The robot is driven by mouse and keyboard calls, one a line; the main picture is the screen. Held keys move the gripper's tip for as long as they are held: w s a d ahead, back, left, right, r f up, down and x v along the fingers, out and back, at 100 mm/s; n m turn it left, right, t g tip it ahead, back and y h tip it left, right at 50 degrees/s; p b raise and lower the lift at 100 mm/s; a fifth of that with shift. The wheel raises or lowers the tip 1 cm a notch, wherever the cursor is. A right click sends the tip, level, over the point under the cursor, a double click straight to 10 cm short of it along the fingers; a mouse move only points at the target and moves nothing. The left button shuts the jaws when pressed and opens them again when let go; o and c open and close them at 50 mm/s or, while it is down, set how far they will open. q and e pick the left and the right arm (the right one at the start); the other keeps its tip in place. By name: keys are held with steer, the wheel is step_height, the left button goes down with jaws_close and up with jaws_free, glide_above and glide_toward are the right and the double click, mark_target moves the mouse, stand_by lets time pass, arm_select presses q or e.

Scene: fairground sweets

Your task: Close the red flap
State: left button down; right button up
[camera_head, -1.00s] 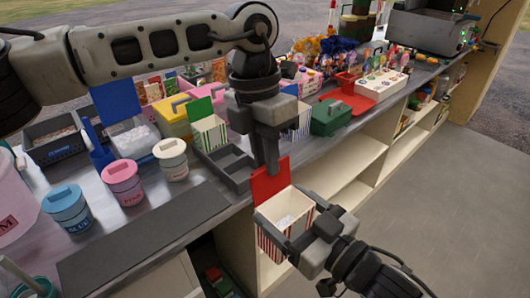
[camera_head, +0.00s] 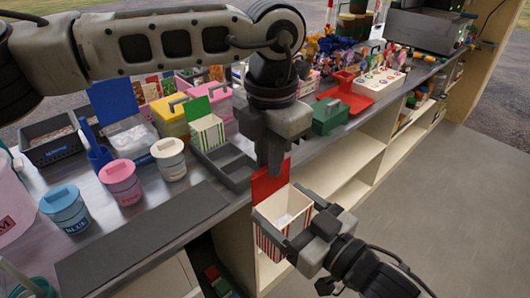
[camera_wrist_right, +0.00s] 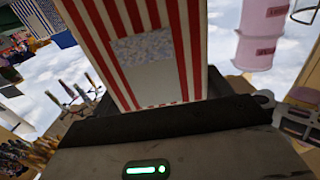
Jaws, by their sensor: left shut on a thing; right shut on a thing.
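The red flap (camera_head: 264,188) stands upright at the back edge of an open box (camera_head: 268,243) with red and white stripes. White contents show inside the box. My left gripper (camera_head: 274,168) points down from above, its jaws shut on the flap's upper edge; its fingers hide part of the flap. My right gripper (camera_head: 290,222) is shut on the box, one finger along each side, and holds it in front of the counter edge. In the right wrist view the striped box wall (camera_wrist_right: 190,50) rises close above the gripper, and the flap is not visible there.
A grey divided tray (camera_head: 238,175) lies on the counter behind the box. A striped box with a green flap (camera_head: 197,107) and a green case (camera_head: 329,116) stand behind. Lidded tubs (camera_head: 121,181) are at left. Open floor (camera_head: 450,200) lies to the right.

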mark_target(273, 185)
arm_select(q)
steer(key=s+d+t+y, duration=0.2)
steer(key=t, duration=0.1)
steer(key=shift+s+d+f+y, duration=0.1)
steer(key=shift+s+y, duration=0.15)
steer(key=shift+y, duration=0.15)
steer(key=shift+s+d+f+t+y, duration=0.35)
steer(key=shift+t+y, duration=0.25)
steer(key=shift+t, duration=0.2)
steer(key=shift+s+d+f+t+y, duration=0.3)
steer(key=shift+s+t+y, duration=0.25)
steer(key=shift+t, duration=0.25)
steer(key=shift+s+d+f+t+y, duration=0.35)
steer(key=shift+t+y, duration=0.3)
steer(key=shift+t, duration=0.15)
